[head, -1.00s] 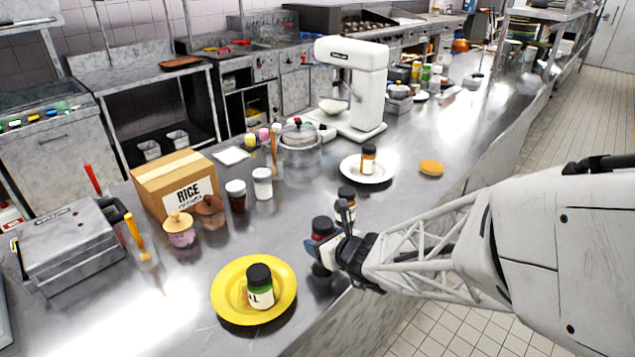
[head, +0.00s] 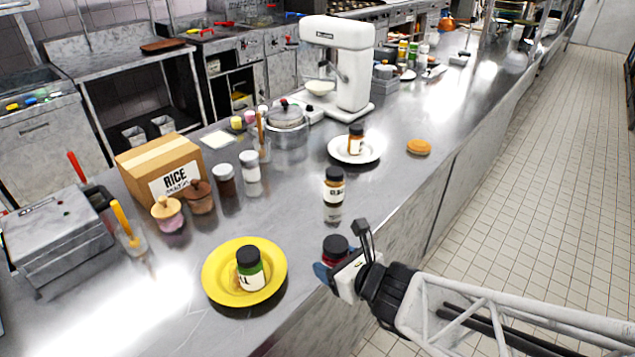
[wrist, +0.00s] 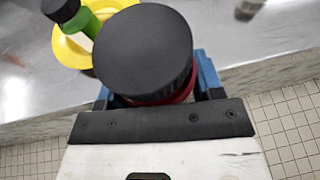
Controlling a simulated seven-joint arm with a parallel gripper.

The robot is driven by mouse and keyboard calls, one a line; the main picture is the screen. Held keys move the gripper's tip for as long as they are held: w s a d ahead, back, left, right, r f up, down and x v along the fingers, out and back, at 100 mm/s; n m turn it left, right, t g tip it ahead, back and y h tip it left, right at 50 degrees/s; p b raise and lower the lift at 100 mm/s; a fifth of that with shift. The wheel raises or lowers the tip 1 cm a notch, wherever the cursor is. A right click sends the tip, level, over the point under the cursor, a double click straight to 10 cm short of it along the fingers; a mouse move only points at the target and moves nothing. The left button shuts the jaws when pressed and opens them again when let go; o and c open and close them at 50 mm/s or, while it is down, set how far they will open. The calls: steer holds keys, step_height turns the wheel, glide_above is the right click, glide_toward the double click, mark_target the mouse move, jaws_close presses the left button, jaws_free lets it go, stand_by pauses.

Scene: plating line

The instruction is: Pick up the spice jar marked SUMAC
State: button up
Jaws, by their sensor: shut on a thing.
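My gripper (head: 331,268) is shut on a jar with a black lid and dark red contents (head: 335,246) at the counter's front edge. In the wrist view, its black lid (wrist: 143,50) fills the space between the blue fingertips, with red showing beneath. Its label is hidden, so I cannot read SUMAC on it. The jar appears upright, and tiled floor shows beyond the counter edge around it.
A yellow plate (head: 213,286) holds a green jar (head: 250,270) left of my gripper. A brown jar (head: 334,188) stands behind it. The rice box (head: 160,168) stands further left.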

steer(key=shift+s+d, duration=0.2)
steer(key=shift+s, duration=0.35)
